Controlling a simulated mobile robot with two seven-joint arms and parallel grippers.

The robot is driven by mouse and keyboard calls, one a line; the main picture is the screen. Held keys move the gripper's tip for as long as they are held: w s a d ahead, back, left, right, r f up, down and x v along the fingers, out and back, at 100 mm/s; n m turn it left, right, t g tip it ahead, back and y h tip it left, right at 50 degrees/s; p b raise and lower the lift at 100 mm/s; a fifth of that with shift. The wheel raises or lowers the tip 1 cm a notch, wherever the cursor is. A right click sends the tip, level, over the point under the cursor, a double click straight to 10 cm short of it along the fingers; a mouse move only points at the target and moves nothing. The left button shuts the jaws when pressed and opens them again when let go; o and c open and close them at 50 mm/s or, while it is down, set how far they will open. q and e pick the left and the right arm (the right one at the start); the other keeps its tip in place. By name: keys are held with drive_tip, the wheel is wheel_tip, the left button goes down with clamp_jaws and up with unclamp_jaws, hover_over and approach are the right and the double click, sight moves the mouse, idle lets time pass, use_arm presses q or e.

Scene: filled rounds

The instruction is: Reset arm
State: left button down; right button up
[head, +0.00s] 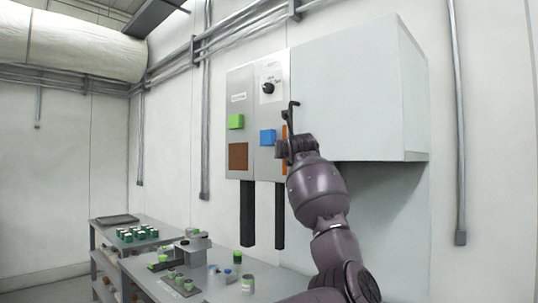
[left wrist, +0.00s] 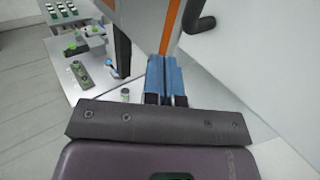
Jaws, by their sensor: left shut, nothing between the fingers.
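My left gripper (head: 283,150) is in front of the grey wall cabinet, close to its orange stripe (head: 284,134) and just below a dark bent handle (head: 293,112). In the left wrist view the two blue fingers of the gripper (left wrist: 164,82) are together, with nothing seen between them. There the orange stripe (left wrist: 170,25) runs just beyond the fingertips, and the dark handle (left wrist: 203,22) is at the upper right, apart from the fingers. My right gripper is in neither view.
A large white box (head: 350,100) juts out at the right. Below is a grey bench (head: 215,285) with several small jars and parts.

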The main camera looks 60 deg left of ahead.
use_arm(q)
drive_tip(key=s+d+b, duration=0.1)
drive_tip(key=s, duration=0.5)
drive_tip(key=shift+s+d, duration=0.2)
drive_tip(key=shift+d, duration=0.1)
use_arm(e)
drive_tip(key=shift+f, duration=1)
